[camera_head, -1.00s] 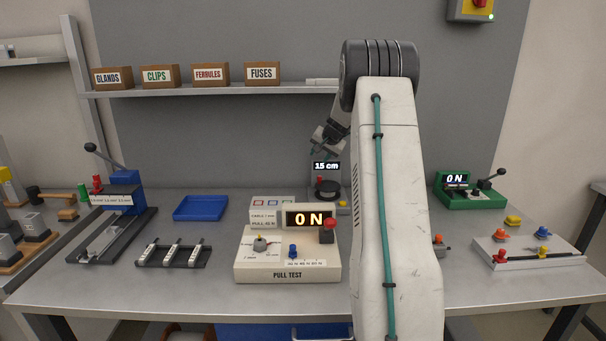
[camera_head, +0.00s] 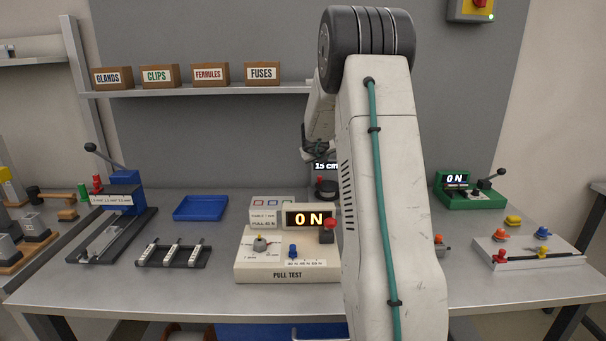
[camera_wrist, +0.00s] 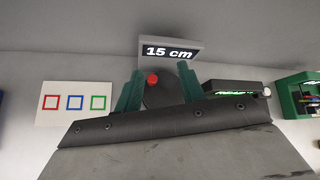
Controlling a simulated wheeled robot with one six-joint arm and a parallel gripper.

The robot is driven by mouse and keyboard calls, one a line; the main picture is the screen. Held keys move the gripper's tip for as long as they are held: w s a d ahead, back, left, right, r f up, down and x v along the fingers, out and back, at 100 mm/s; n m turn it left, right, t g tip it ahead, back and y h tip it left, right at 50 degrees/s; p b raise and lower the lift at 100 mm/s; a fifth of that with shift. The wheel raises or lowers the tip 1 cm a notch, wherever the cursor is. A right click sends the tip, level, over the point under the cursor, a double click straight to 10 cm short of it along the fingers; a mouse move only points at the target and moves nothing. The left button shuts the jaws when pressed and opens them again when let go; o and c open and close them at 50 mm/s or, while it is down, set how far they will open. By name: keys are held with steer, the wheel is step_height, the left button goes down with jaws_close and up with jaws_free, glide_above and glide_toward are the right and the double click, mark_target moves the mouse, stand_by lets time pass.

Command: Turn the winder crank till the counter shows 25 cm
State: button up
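The winder's counter (camera_head: 326,166) reads 15 cm, and the same reading shows in the wrist view (camera_wrist: 170,52). Below it is the dark round winder drum (camera_head: 327,188), partly hidden by my arm. The crank's red knob (camera_head: 320,179) is at the drum's upper left; it also shows in the wrist view (camera_wrist: 152,78). My gripper (camera_wrist: 158,84) is open, its two teal fingers apart, with the knob appearing between them in the picture. I cannot tell whether the fingers reach around or touch it. In the head view my gripper (camera_head: 317,157) is small and dark, close to the counter.
The pull test box (camera_head: 287,268), reading 0 N, stands in front of the winder. A card with coloured squares (camera_wrist: 74,103) is left of it. A blue tray (camera_head: 201,207) lies farther left. A green device (camera_head: 470,192) and a pale board (camera_head: 528,252) are at right.

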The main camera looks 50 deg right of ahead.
steer(key=s+a+f+m+g, duration=0.1)
steer(key=s+a+m+g, duration=0.1)
steer(key=a+m, duration=0.5)
steer(key=shift+s+a+f+y, duration=0.3)
steer(key=shift+s+a, duration=0.2)
steer(key=shift+a, duration=1.9)
